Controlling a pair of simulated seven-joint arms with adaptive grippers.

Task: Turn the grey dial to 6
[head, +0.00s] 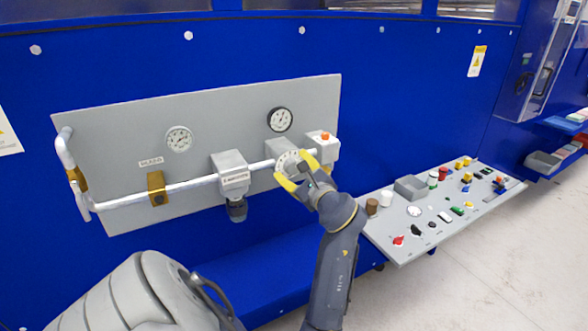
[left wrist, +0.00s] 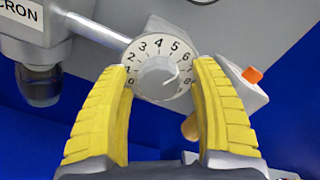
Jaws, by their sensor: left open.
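The grey dial (head: 288,160) is a round numbered disc with a raised knob on a grey box, mounted on the wall panel. In the left wrist view the dial (left wrist: 159,74) faces me, with 2, 3, 4, 5 and 6 readable around its upper edge. I cannot tell for sure which number the knob marks. My left gripper (head: 297,170) is open, its yellow fingers at the dial. In the left wrist view the left gripper (left wrist: 161,68) has one finger on each side of the dial's lower half; contact is unclear. My right gripper is not in view.
An orange-red button (head: 325,136) sits on a box just right of the dial. A white pipe (head: 200,182) and a grey regulator box (head: 232,180) are to its left. Two gauges, one at the left (head: 179,139), are above. A sloping control console (head: 440,215) stands at the right.

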